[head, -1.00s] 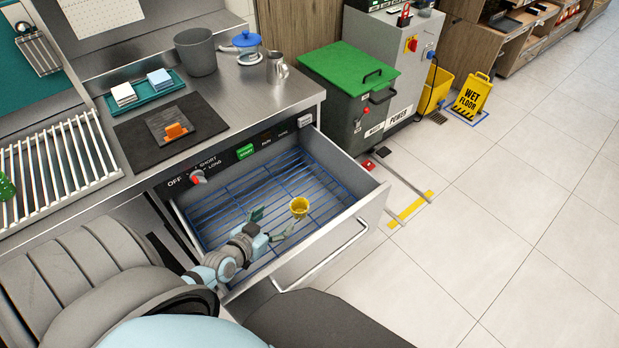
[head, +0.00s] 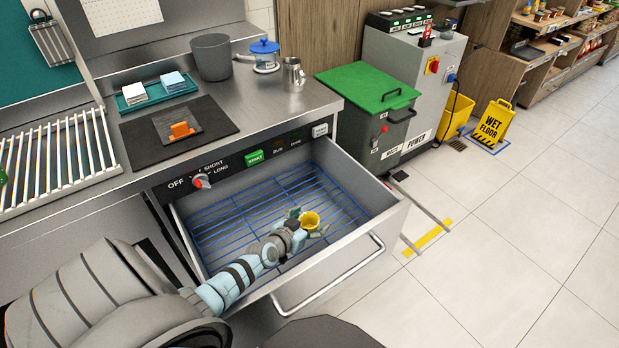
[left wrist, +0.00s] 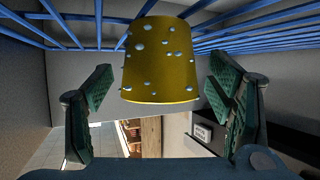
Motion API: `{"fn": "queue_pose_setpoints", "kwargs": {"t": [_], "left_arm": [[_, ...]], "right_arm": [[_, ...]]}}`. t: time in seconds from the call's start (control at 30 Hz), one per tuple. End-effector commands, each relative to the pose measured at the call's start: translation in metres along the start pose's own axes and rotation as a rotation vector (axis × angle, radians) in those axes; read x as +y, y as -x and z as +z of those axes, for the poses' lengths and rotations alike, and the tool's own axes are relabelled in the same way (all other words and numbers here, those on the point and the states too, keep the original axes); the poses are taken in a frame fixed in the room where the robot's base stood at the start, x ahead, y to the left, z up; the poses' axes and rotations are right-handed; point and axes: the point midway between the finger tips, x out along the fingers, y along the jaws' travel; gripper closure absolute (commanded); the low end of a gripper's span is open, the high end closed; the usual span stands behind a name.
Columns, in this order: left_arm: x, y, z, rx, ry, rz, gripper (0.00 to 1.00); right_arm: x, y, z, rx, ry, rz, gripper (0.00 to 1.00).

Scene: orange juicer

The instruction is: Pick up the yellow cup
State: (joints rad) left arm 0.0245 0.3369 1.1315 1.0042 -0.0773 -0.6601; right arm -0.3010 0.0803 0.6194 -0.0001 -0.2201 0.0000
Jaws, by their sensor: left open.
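The yellow cup (head: 310,219) is in the open drawer (head: 352,256), on the blue wire rack (head: 262,209). My left gripper (head: 306,225) is inside the drawer, right at the cup. In the left wrist view the cup (left wrist: 159,60) has drops on its wall and lies between the two green fingers of the left gripper (left wrist: 163,100). The fingers are spread, with a visible gap on each side of the cup. My right gripper is not in view.
The drawer's walls surround the gripper, with a bar handle (head: 330,283) on its front. The counter above holds a grey bin (head: 211,57), a metal pitcher (head: 293,74) and a teal tray (head: 156,92). A green-lidded box (head: 368,83) stands right of the drawer.

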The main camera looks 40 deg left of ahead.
Motion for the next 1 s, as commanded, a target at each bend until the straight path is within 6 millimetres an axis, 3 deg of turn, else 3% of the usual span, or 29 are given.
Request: {"fn": "queue_pose_setpoints", "kwargs": {"t": [0.13,0.43,0.77,0.87,1.0], "left_arm": [[0.001,0.001,-0.002,0.000,0.000,0.001,0.27],[0.001,0.001,-0.002,0.000,0.000,0.001,0.75],[0.001,0.003,-0.006,0.000,0.000,0.001,0.77],[0.001,0.008,-0.016,0.000,-0.002,0.001,0.77],[0.001,0.022,-0.044,0.001,-0.002,0.001,0.77]], "right_arm": [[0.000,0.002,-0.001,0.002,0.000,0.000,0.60],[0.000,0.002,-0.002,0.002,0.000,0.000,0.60],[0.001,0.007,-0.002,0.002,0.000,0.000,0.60],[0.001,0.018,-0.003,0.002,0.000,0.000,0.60],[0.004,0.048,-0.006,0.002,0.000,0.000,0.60]]}}
